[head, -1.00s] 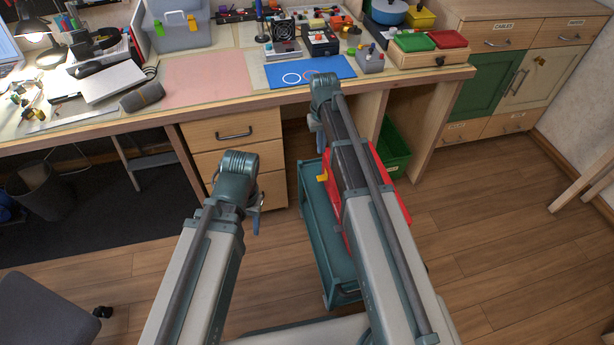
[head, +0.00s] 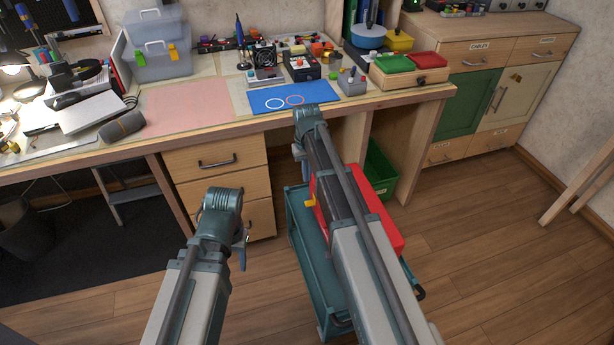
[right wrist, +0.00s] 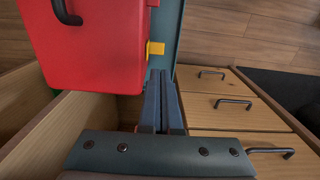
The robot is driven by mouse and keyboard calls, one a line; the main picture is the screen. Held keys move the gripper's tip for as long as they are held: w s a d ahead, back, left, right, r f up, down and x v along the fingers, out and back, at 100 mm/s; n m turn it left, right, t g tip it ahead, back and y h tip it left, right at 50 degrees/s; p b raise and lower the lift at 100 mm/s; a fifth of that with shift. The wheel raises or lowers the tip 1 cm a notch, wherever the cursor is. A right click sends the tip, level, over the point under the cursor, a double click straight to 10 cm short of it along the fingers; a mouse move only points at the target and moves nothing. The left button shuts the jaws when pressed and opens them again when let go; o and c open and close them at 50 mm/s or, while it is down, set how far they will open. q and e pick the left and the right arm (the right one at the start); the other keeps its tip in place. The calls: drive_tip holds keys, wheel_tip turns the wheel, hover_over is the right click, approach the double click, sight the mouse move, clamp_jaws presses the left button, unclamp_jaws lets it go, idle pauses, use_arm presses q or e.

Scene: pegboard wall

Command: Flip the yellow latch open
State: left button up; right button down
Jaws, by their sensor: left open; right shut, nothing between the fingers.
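The yellow latch (head: 310,202) is a small tab on the side of a red box (head: 390,226), which sits on a teal cart (head: 309,262). In the right wrist view the latch (right wrist: 155,48) sticks out from the red box (right wrist: 85,50). My right gripper (right wrist: 162,74) is shut and empty, its fingertips just below the latch in that view; I see a small gap between them. In the head view my right gripper (head: 303,166) hangs near the cart's far end, and my arm hides part of the box. My left gripper (head: 242,256) is open, left of the cart.
The workbench (head: 370,108) stands beyond the cart, with wooden drawers (head: 215,162) below it and a green bin (head: 380,172) underneath. A grey case (head: 155,45) with green and yellow clips stands on the bench. Wooden floor (head: 490,260) is clear at right.

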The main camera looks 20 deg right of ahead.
sight(308, 203)
wheel_tip(308, 203, down, 12)
drive_tip(key=b, duration=1)
drive_tip(key=shift+r, duration=0.25)
drive_tip(key=shift+d, duration=0.1)
